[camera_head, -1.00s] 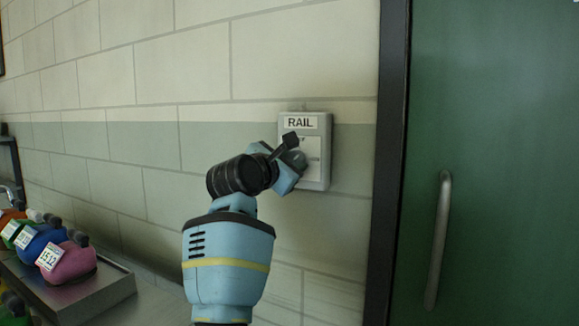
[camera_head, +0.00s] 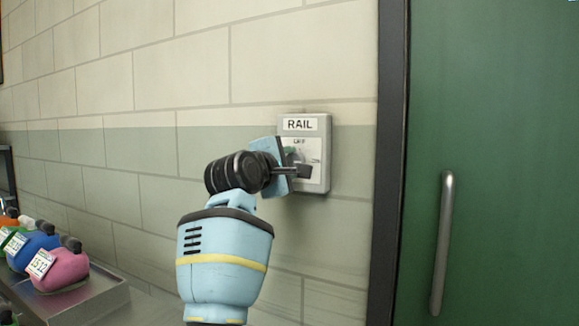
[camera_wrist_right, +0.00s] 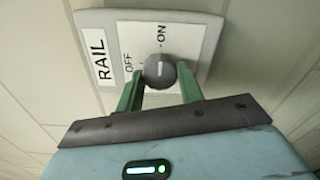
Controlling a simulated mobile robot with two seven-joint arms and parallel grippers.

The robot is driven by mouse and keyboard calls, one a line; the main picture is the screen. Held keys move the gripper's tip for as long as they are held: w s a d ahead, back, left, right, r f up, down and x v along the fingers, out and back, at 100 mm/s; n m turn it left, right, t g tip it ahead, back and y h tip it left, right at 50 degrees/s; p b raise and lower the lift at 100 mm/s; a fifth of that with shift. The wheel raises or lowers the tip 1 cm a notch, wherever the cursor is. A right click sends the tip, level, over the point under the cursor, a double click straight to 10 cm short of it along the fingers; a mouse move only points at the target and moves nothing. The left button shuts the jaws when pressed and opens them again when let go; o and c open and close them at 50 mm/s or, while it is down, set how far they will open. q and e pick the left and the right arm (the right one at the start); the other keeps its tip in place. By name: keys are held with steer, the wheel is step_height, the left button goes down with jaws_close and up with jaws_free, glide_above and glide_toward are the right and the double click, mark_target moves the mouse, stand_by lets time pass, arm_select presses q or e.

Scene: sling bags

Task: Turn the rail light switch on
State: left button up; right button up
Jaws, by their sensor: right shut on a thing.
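The rail light switch (camera_head: 318,150) is a pale box on the wall, labelled RAIL, with OFF and ON marks. In the right wrist view, its round grey knob (camera_wrist_right: 159,71) sits between the green fingers of my right gripper (camera_wrist_right: 160,84). The knob's white line points toward the ON mark. In the head view my right gripper (camera_head: 297,165) is at the switch's face, shut on the knob, and hides part of the box. My left gripper is out of view.
A green door (camera_head: 500,150) with a long metal handle (camera_head: 442,245) and dark frame (camera_head: 390,150) stands to the right. At lower left, colourful tagged bags (camera_head: 60,268) sit on a metal tray (camera_head: 90,305). The wall (camera_head: 170,60) around the switch is clear.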

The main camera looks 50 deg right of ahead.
stand_by(0.4)
steer(key=o, duration=0.8)
steer(key=shift+o, duration=1)
